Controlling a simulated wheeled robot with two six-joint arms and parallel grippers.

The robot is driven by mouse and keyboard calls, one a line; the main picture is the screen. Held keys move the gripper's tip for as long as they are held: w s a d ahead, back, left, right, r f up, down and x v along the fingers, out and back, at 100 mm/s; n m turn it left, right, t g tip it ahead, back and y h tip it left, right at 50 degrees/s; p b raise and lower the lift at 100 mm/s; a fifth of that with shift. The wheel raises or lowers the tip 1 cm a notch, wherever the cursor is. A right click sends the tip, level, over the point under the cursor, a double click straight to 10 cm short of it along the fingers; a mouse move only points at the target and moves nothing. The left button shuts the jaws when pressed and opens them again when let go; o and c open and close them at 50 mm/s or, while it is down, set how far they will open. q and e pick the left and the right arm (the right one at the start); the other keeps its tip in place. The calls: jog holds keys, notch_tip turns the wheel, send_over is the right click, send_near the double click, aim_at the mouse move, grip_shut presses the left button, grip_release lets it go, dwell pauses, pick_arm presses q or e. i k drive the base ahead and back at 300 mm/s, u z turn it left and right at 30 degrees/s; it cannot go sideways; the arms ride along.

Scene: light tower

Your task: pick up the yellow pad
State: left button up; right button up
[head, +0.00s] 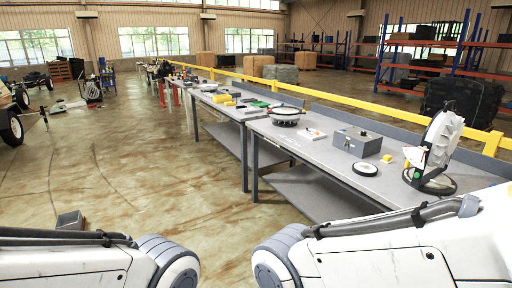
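A small yellow block (386,158) lies on the grey workbench (310,150), to the right of a grey box. A second small yellow piece (407,163) shows farther right, beside a white upright device. Several yellow pieces (224,98) lie on the farther bench. I cannot tell for sure which of these is the yellow pad. Links of both my arms cross the bottom of the head view, below and in front of the bench. Neither gripper can be seen.
The near bench holds a grey box (357,142), a flat white-rimmed disc (365,169), a round dark-and-white device (288,116) and the tall white device (440,140) on a black ring base. A yellow rail (350,101) runs behind. The floor at left is mostly open.

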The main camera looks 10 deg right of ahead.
aim_at(386, 159)
jog(key=u, duration=0.05)
jog(key=i, duration=1.75)
jog(key=z, duration=0.7)
jog(key=i, duration=0.85)
jog(key=z, duration=0.65)
